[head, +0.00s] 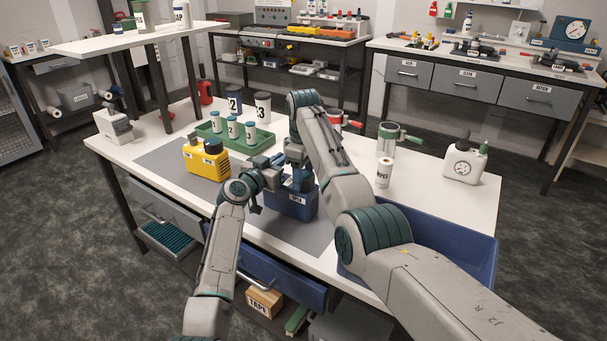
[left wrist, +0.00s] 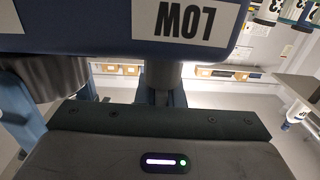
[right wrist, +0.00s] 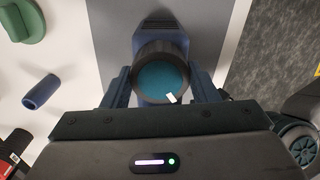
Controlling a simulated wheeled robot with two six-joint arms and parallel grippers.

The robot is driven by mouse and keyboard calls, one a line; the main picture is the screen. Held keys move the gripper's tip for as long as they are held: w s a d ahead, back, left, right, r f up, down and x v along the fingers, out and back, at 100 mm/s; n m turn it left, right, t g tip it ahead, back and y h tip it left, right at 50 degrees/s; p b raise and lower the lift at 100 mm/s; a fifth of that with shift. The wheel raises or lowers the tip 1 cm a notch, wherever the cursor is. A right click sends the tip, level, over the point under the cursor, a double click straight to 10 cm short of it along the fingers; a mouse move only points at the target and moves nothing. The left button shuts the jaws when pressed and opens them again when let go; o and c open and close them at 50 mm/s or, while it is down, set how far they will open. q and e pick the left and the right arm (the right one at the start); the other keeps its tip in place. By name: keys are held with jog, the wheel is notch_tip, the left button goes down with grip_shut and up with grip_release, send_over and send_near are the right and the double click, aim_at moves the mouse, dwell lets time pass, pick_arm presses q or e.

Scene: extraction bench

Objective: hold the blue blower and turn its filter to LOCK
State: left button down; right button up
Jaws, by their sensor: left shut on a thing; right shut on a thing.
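The blue blower (head: 290,204) stands on the grey mat near the front of the white bench, with a white label on its near face. My left gripper (head: 280,168) reaches it from the left and is shut on it. In the left wrist view its blue body (left wrist: 90,42) fills the top with an upside-down LOW label; the fingertips are not clear there. My right gripper (head: 296,180) comes down over the blower. In the right wrist view its fingers are on both sides of the round dark filter (right wrist: 161,80), which has a teal face and a white mark at lower right. LOCK lettering is not visible.
A yellow unit (head: 207,163) stands left of the blower. A green tray (head: 262,142) with several bottles is behind it. A blue bin (head: 440,240), a white roll (head: 384,172) and a white canister (head: 462,163) are to the right. Bare mat lies at the front left.

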aim_at(304, 175)
jog(key=m, duration=0.6)
jog(key=shift+m, duration=0.3)
dwell(0.4)
jog(key=o, duration=1)
jog(key=n, duration=0.4)
jog(key=shift+n, duration=0.3)
jog(key=n, duration=0.5)
notch_tip(304, 175, up, 12)
jog(key=n, duration=0.1)
